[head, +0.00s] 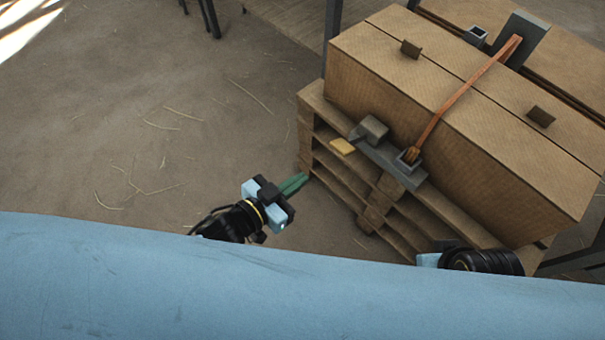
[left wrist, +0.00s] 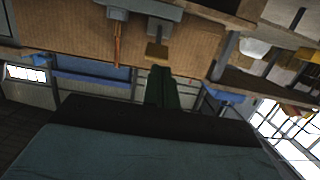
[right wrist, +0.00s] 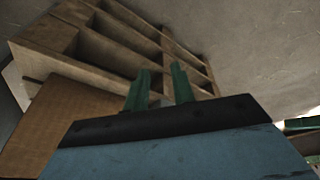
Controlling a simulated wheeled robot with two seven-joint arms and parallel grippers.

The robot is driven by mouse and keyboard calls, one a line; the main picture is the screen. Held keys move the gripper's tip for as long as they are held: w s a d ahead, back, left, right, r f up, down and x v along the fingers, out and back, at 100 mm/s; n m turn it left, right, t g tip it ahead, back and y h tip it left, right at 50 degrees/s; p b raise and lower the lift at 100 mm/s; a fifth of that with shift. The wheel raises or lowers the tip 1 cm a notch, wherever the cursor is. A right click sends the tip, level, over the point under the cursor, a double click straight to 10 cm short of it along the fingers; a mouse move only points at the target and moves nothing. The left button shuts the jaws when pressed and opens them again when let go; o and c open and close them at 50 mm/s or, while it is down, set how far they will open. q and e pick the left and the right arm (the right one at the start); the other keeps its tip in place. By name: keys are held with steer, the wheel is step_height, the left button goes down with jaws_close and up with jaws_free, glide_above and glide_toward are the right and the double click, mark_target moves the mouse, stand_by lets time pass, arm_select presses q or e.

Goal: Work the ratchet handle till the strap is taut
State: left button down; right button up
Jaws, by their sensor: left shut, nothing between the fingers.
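The orange strap (head: 460,100) runs over the large carton (head: 480,150) from a grey post (head: 522,38) to a small square grey fitting (head: 409,158). I cannot tell how tight it is. The grey ratchet block (head: 373,128), with a yellow handle tab (head: 343,147), sits beside that fitting on the pallet's near edge. The tab also shows in the left wrist view (left wrist: 157,50). My left gripper (head: 293,184) is shut and empty, left of the pallet and apart from the handle. My right gripper (right wrist: 160,87) is open and empty; its fingers are hidden in the head view.
The wooden pallet (head: 318,160) carries the carton. Brown corner blocks (head: 411,48) lie on the carton's top. A second carton (head: 560,75) stands behind. Table legs (head: 212,18) show at the top. The straw-strewn floor (head: 130,130) at left is clear.

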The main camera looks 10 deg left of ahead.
steer(key=shift+c, duration=1.2)
jaws_close()
arm_select(q)
steer(key=a+f+n+g+y, duration=0.15)
steer(key=a+n+y, duration=0.25)
steer(key=a+y, duration=0.4)
steer(key=s+a+n+g+y, duration=0.1)
steer(key=s+a+g+y, duration=0.1)
steer(key=s+a+g, duration=0.5)
steer(key=s+a, duration=0.2)
steer(key=s, duration=0.4)
steer(key=shift+n, duration=0.4)
